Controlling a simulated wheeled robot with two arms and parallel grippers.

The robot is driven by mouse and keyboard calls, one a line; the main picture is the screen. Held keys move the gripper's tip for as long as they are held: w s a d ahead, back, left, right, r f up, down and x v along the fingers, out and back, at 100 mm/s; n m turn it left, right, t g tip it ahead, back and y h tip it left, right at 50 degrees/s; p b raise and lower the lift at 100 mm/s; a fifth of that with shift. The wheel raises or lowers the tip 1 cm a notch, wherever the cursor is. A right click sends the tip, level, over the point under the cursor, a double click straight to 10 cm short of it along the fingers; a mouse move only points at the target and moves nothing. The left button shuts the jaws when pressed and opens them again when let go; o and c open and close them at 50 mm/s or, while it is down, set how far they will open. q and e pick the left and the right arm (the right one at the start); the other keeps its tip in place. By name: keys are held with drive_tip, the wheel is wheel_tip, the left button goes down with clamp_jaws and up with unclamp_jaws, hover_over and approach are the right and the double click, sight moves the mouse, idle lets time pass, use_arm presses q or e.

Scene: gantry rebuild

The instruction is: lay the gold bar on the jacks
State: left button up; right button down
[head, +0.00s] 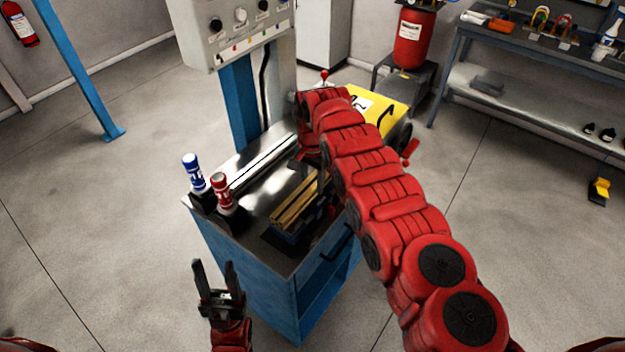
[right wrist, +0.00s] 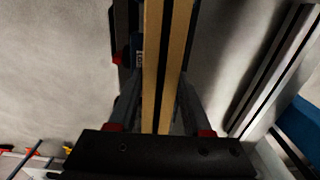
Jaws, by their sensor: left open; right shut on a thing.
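The gold bar (head: 296,205) shows as two parallel gold strips with a dark gap between them, above the dark bench top in the head view. In the right wrist view the gold bar (right wrist: 152,70) runs lengthwise between my fingers. My right gripper (head: 321,188) is shut on it, partly hidden by my arm; it also shows in the right wrist view (right wrist: 163,108). A dark and blue support (head: 284,236) sits under or beside the bar. I cannot tell whether it is a jack or whether the bar touches it. My left gripper (head: 230,275) is open and empty, in front of the bench.
A bright metal rail (head: 262,163) lies behind. The blue cabinet (head: 250,275) carries the bench top. A yellow machine (head: 375,108) stands behind my right arm.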

drive_tip(key=shift+r, duration=0.1)
idle(0.3)
drive_tip(key=shift+f+p, duration=0.2)
drive_tip(key=shift+p, duration=0.1)
idle(0.4)
drive_tip(key=shift+c, duration=1.3)
unclamp_jaws()
drive_tip(key=shift+s, duration=0.1)
